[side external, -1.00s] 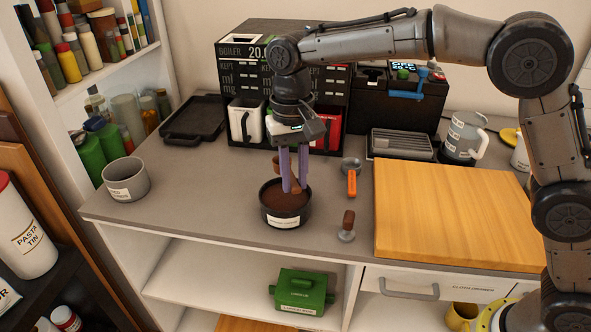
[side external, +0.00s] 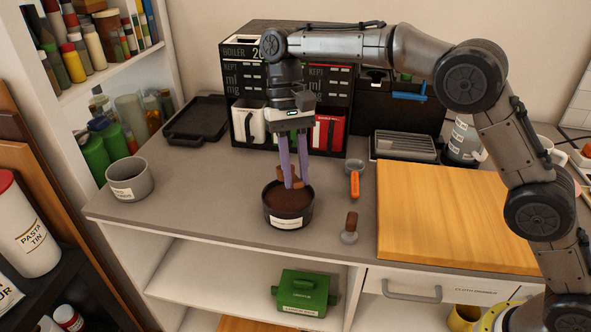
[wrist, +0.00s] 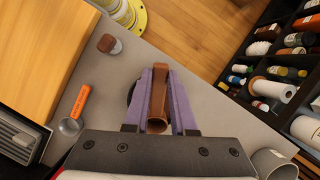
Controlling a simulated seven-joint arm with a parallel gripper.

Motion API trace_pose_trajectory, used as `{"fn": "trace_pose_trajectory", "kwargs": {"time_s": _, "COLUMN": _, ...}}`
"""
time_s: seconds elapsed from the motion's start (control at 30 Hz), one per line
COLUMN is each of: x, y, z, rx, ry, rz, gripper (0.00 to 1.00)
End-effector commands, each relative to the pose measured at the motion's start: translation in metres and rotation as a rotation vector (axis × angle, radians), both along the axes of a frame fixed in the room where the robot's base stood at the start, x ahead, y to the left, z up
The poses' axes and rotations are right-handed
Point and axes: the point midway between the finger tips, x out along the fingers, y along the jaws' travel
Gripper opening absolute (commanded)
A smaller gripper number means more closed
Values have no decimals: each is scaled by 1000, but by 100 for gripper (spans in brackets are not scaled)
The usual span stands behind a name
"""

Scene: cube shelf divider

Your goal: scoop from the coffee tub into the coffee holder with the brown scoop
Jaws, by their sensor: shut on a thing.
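The coffee tub (side external: 289,222) is a black round tub with a pale label, standing near the counter's front edge with brown grounds inside. My gripper (side external: 294,186) has purple fingers and is shut on the brown scoop (side external: 288,180), over the back part of the tub. The scoop also shows between the fingers in the wrist view (wrist: 157,105). I cannot tell whether its bowl touches the grounds or holds any. The coffee holder (side external: 354,182), with a metal cup and orange handle, lies right of the tub, and in the wrist view (wrist: 76,108).
A brown-handled tamper (side external: 350,228) stands right of the tub. A wooden board (side external: 455,215) covers the right of the counter. A grey pot (side external: 130,179) stands at the left. The boiler machine (side external: 290,75) is behind. Counter left of the tub is clear.

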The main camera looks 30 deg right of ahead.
Motion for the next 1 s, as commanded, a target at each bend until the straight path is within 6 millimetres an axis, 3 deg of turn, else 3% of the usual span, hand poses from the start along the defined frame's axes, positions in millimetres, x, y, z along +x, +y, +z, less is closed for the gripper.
{"fn": "trace_pose_trajectory", "kwargs": {"time_s": 1.0, "x": 0, "y": 0, "z": -55, "rx": -1, "ry": 0, "rz": 0, "gripper": 0}}
